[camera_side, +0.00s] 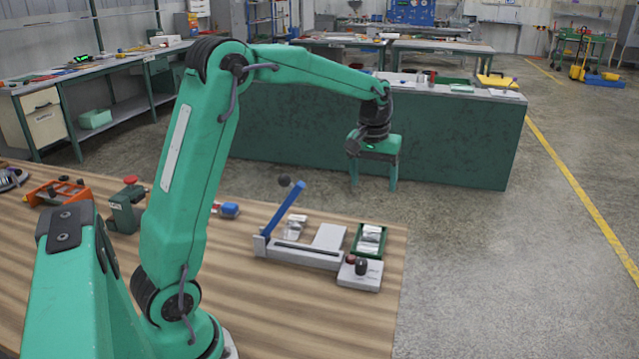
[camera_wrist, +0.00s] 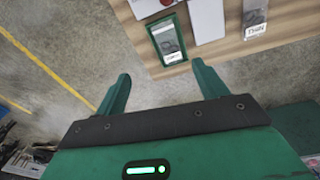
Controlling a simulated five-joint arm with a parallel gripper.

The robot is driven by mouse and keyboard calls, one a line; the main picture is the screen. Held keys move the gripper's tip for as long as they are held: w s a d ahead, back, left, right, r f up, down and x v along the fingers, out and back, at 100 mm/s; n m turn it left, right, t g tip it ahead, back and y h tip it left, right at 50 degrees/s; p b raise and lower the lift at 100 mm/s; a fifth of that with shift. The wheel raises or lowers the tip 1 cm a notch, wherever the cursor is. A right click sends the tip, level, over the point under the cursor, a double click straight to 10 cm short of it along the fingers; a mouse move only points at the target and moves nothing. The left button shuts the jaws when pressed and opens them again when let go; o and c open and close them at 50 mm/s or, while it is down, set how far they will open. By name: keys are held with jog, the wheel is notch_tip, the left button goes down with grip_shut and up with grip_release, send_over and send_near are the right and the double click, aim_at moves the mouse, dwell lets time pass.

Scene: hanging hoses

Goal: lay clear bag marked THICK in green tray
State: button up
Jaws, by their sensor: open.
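My gripper (camera_side: 374,186) is open and empty, pointing down in the air beyond the table's far edge. In the wrist view its fingers (camera_wrist: 161,74) are spread apart. The green tray (camera_side: 354,246) sits at the table's far right corner, and a clear bag (camera_side: 371,233) lies in it. The wrist view shows this tray (camera_wrist: 153,41) and its bag (camera_wrist: 167,38), whose label is too small to read. In the wrist view this bag (camera_wrist: 255,14) has a label that seems to read THIN.
A grey sealer (camera_side: 300,254) with a raised blue lever (camera_side: 287,207) stands left of the tray. A pale box with dark knobs (camera_side: 359,275) stands in front of the tray. Orange and green tools stand at the left. The table's front wood is clear.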

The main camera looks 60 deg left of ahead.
jog(key=s+d+r+m+t, duration=0.1)
jog(key=s+d+r+m, duration=0.2)
jog(key=s, duration=0.4)
jog(key=s+d+r+m+t, duration=0.1)
jog(key=s+d+r, duration=0.3)
jog(key=s+d, duration=0.15)
jog(key=s+d+f+m+t, duration=0.1)
jog(key=s, duration=0.5)
jog(key=s+d+f+m+t, duration=0.1)
jog(key=s+d+f+m, duration=0.1)
jog(key=s, duration=0.4)
jog(key=shift+s+d, duration=0.25)
jog(key=shift+s, duration=0.05)
